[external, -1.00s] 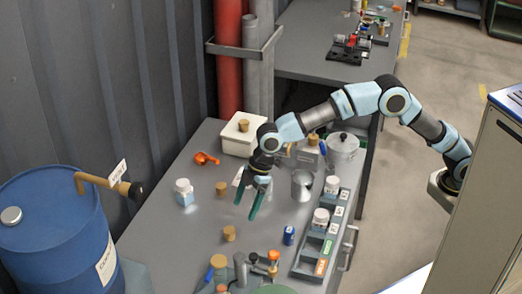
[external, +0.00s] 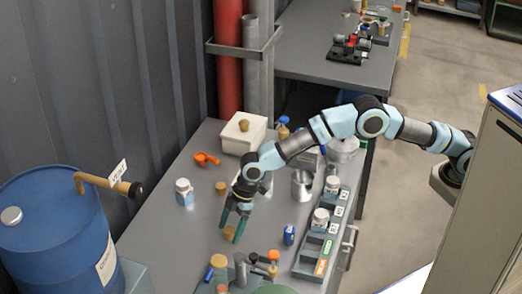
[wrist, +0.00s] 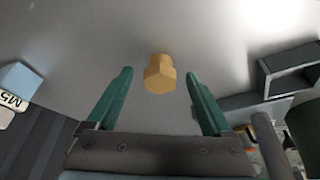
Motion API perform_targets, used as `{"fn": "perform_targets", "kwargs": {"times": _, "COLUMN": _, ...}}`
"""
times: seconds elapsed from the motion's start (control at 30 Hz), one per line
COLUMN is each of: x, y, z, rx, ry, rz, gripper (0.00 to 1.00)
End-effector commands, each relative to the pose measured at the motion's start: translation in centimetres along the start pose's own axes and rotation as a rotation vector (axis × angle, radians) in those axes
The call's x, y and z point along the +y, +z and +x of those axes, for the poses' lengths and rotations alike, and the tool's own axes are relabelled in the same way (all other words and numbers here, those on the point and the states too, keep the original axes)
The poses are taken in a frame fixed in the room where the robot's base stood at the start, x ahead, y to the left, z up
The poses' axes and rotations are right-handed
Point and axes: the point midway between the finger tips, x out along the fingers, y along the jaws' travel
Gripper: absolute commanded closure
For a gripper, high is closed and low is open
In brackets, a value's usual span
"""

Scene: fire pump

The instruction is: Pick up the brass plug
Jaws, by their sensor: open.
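A brass-coloured plug (external: 229,234) stands on the grey table, partly behind my fingers in the external view. In the wrist view the plug (wrist: 159,74) shows a faceted end and lies centred between and slightly beyond the fingertips. My gripper (external: 231,232) is open, pointing down right by the plug. In the wrist view my gripper (wrist: 158,75) has a clear gap on both sides of the plug, with no contact visible. Two similar brass-coloured pieces are a piece farther back on the table (external: 221,188) and one on the white box (external: 244,125).
A white bottle (external: 184,192) stands left of my gripper. A metal cup (external: 302,186), a blue can (external: 289,235) and a labelled tray (external: 312,262) are to the right. A cluster of fittings (external: 241,268) is close in front. An orange part (external: 206,159) lies farther back.

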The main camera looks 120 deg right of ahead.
Motion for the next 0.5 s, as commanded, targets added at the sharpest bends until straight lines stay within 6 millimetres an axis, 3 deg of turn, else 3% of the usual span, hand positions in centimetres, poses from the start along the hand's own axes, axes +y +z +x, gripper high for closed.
{"fn": "perform_targets", "kwargs": {"times": 0.3, "x": 0.04, "y": 0.01, "z": 0.69, "rx": 0.001, "ry": 0.001, "rz": 0.000, "gripper": 0.15}}
{"fn": "perform_targets", "kwargs": {"times": 0.5, "x": 0.03, "y": 0.01, "z": 0.67, "rx": 0.000, "ry": 0.001, "rz": 0.000, "gripper": 0.36}}
